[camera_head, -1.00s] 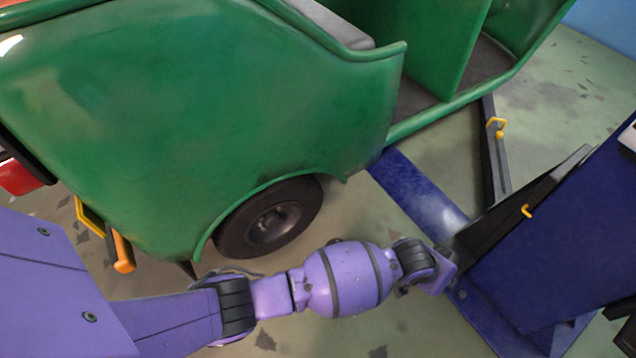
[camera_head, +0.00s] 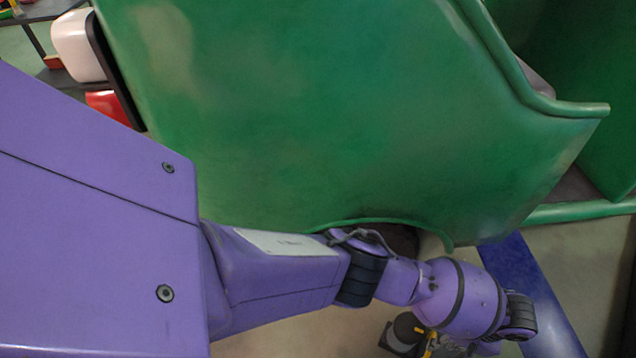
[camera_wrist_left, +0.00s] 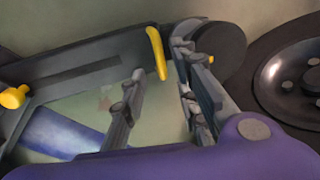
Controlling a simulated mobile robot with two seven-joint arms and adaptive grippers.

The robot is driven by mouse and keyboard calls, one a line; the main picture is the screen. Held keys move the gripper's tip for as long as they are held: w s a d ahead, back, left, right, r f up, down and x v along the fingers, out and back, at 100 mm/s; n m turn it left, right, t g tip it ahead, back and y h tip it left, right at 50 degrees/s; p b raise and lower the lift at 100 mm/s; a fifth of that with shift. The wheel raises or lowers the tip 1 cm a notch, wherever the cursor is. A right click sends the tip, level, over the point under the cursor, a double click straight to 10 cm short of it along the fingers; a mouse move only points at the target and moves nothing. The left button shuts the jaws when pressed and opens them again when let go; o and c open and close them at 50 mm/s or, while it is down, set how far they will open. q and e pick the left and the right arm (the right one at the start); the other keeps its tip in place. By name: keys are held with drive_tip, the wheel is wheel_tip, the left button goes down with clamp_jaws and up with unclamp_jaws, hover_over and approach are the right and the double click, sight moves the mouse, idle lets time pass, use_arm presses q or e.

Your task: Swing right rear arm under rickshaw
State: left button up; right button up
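The green rickshaw (camera_head: 330,110) fills the upper head view. Its wheel shows at the right in the left wrist view (camera_wrist_left: 290,85). The dark lift arm (camera_wrist_left: 85,60) crosses the upper left of the wrist view and ends in a round pad (camera_wrist_left: 222,45) near the wheel. A yellow handle (camera_wrist_left: 156,52) stands up on this arm. My left gripper (camera_wrist_left: 158,72) is open, with its fingers apart on either side of the handle; I cannot tell whether they touch it. In the head view the gripper is mostly hidden by my purple wrist. My right gripper is not in view.
A blue lift base plate (camera_head: 530,290) lies on the floor at the right. The dark pad (camera_head: 405,330) shows below my forearm, close to the rickshaw's side. A red and white part (camera_head: 80,45) is at the rickshaw's left end.

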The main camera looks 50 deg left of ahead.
use_arm(q)
drive_tip(key=f, duration=0.1)
drive_tip(key=f+b, duration=0.1)
drive_tip(key=f, duration=0.1)
drive_tip(key=a+f+b, duration=0.1)
drive_tip(key=f, duration=0.1)
drive_tip(key=shift+s, duration=0.15)
drive_tip(key=shift+d, duration=0.1)
clamp_jaws()
